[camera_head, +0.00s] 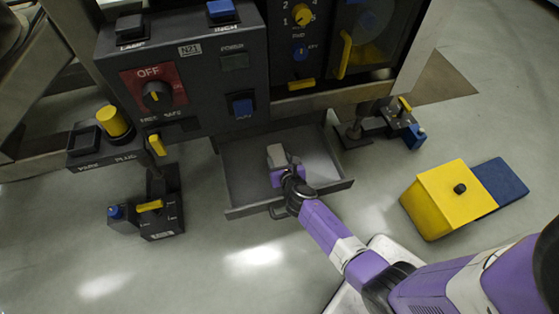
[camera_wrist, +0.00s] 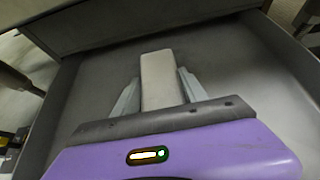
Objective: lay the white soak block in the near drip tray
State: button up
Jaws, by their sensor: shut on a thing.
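The white soak block (camera_wrist: 161,80) is between the two fingers of my gripper (camera_wrist: 160,92) in the wrist view. My gripper is shut on it. In the head view the block (camera_head: 276,154) shows as a small pale shape just beyond my gripper (camera_head: 283,164). Both are over the inside of the grey drip tray (camera_head: 240,163), which sticks out below the control panel. The tray also fills most of the wrist view (camera_wrist: 240,70). I cannot tell whether the block touches the tray floor.
The dark control panel (camera_head: 205,75) stands over the tray's back edge. The floor in front of the tray is clear at left.

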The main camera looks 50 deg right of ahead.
jog(key=shift+f, duration=0.2)
jog(key=o, duration=1.5)
jog(key=shift+r, duration=0.1)
